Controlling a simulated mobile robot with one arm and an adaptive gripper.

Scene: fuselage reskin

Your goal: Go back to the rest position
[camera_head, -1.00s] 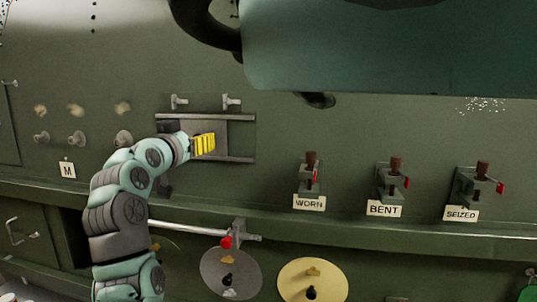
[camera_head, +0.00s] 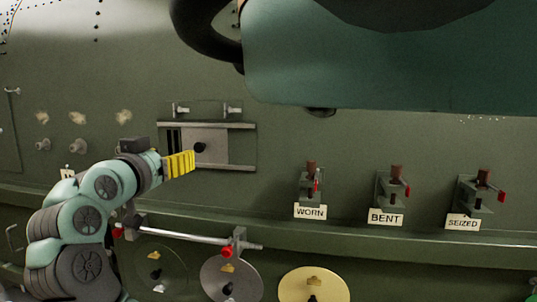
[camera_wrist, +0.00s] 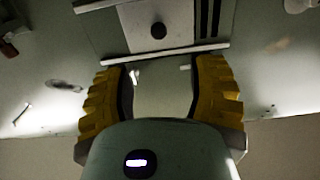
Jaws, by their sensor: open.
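My gripper (camera_head: 180,163) has yellow ridged fingers and is in front of the green fuselage wall, at the lower left of a recessed panel (camera_head: 236,146) with two horizontal rails. A dark round knob (camera_head: 199,147) on a grey plate shows just beyond the fingers. In the wrist view my gripper (camera_wrist: 160,85) is open, with nothing between its yellow fingers. The knob (camera_wrist: 158,30) and a pale rail (camera_wrist: 168,54) lie beyond the fingertips, apart from them.
Stations labelled WORN (camera_head: 310,212), BENT (camera_head: 385,218) and SEIZED (camera_head: 463,222) stand to the right on the wall. A rod with red clamps (camera_head: 185,234) and round discs (camera_head: 232,280) are below. Several pegs (camera_head: 78,146) stick out at the left.

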